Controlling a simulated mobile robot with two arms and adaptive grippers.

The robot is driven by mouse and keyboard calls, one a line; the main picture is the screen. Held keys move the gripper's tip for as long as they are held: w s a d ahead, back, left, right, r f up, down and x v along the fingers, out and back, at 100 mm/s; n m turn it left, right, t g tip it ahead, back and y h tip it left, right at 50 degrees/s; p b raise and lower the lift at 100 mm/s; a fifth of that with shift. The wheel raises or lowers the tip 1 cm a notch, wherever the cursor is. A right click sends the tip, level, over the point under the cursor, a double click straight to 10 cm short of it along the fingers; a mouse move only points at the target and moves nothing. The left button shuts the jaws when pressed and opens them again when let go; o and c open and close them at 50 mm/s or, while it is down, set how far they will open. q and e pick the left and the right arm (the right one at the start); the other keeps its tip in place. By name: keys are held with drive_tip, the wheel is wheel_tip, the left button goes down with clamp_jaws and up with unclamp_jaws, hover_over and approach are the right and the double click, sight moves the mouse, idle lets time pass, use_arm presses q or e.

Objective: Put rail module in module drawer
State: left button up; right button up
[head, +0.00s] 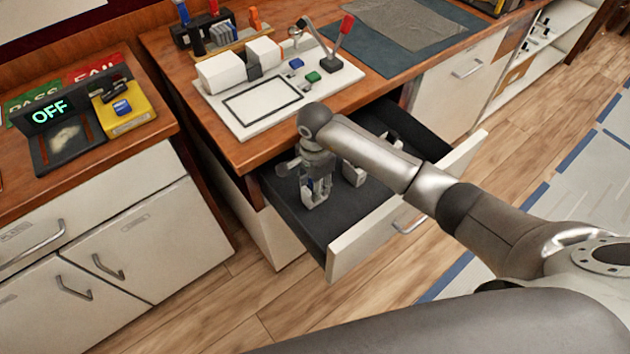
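The module drawer (345,250) is pulled open under the wooden counter, with a dark interior and a white front. My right gripper (316,192) points down inside the left part of the drawer. A small whitish piece with a bit of blue shows at its fingers; I cannot tell whether this is a rail module or part of the fingers, or whether it is gripped. Another small pale object (354,173) is in the drawer, partly hidden by my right arm. My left gripper is not in view.
On the counter is a white board (262,108) with white blocks, blue and green buttons and a red-handled lever (342,34). A dark mat (405,35) lies to its right. A lower cabinet with an OFF display (50,111) and a yellow button box (124,108) stands left.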

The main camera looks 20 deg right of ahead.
drive_tip(key=shift+f, duration=0.5)
drive_tip(key=shift+f+b, duration=0.6)
drive_tip(key=shift+b, duration=0.1)
drive_tip(key=o, duration=1.3)
drive_tip(key=shift+c, duration=0.2)
drive_tip(key=shift+r, duration=0.15)
wheel_tip(320, 180, up, 7)
drive_tip(key=shift+r, duration=0.15)
